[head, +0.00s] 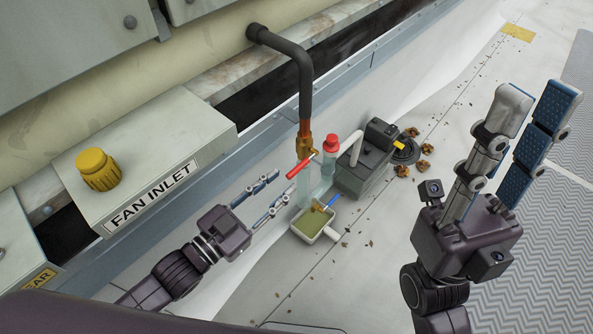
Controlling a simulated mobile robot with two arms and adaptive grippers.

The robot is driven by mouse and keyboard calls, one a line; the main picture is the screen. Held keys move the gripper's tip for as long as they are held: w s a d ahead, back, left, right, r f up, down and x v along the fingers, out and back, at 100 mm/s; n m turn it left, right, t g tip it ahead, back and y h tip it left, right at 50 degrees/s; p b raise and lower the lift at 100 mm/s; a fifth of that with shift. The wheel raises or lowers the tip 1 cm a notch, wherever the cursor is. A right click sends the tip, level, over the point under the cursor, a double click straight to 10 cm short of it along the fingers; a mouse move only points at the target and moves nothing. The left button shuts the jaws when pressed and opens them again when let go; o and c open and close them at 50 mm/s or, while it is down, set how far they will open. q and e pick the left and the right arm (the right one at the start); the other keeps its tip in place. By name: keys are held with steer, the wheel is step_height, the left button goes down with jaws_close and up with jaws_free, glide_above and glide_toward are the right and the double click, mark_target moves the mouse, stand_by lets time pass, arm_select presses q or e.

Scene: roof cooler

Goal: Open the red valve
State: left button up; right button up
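The red valve is a red lever handle (301,165) on a brass valve body (304,142). It sits at the lower end of a dark bent pipe, and the lever points down and left, across the pipe line. My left gripper (270,195) is open and empty, left of and below the red lever and apart from it. My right gripper (535,105) is open and empty, far to the right over the grey mat and away from the valve.
Below the valve is a pale tray (296,228) of greenish liquid with a blue lever (333,201). A red-capped bottle (330,158) and grey pump box (366,160) stand right of the valve. A yellow knob (98,168) tops the fan inlet housing at left. Leaves lie near a drain.

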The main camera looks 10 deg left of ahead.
mark_target(306, 161)
arm_select(q)
steer(key=shift+b+x, duration=0.85)
steer(key=shift+x, duration=2.3)
jaws_close()
